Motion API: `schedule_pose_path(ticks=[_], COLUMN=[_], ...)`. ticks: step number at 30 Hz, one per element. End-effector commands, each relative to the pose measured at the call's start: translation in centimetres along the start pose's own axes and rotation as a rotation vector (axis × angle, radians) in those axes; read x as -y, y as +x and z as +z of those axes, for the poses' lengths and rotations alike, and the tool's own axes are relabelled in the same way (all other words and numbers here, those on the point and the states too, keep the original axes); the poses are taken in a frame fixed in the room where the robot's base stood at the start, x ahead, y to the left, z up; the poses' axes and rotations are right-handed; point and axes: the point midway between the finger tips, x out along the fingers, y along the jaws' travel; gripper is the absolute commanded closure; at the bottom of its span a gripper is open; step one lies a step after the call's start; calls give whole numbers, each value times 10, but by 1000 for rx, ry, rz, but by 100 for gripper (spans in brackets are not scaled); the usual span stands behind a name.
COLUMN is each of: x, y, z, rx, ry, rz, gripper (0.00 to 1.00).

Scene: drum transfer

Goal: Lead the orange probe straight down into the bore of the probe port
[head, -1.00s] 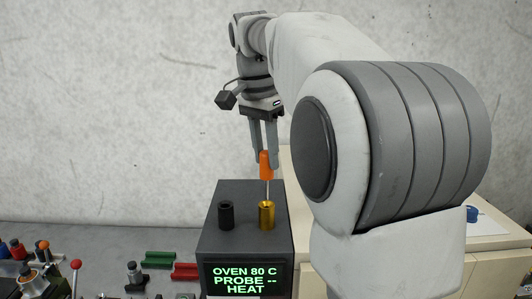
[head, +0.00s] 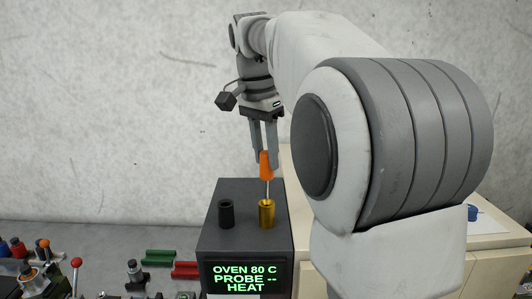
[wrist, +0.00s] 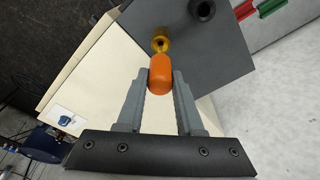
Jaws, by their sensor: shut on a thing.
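My gripper (head: 265,160) is shut on the orange handle of the probe (head: 266,166), above the dark oven box. The probe's thin metal rod (head: 267,189) points down toward the brass probe port (head: 267,213) on the box top. The rod's lower end meets the port's mouth in the head view; I cannot tell how far it is inside. In the wrist view the orange handle (wrist: 160,76) sits between both fingertips, and the brass port (wrist: 160,44) shows just beyond it, with the rod mostly hidden by the handle.
A black cylindrical socket (head: 226,214) stands on the oven box (head: 243,190) left of the port. The box's display (head: 244,278) reads "OVEN 80 C PROBE -- HEAT". Green (head: 160,257) and red (head: 186,270) blocks lie to the left. A cream cabinet (head: 310,255) stands to the right.

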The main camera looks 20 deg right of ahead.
Motion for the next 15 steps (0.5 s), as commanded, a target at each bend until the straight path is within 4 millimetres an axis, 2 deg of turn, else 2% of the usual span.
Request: schedule_pose_path(ticks=[15], x=[0], y=[11], z=[2], rx=[0], ry=[0], rz=[0], gripper=[100])
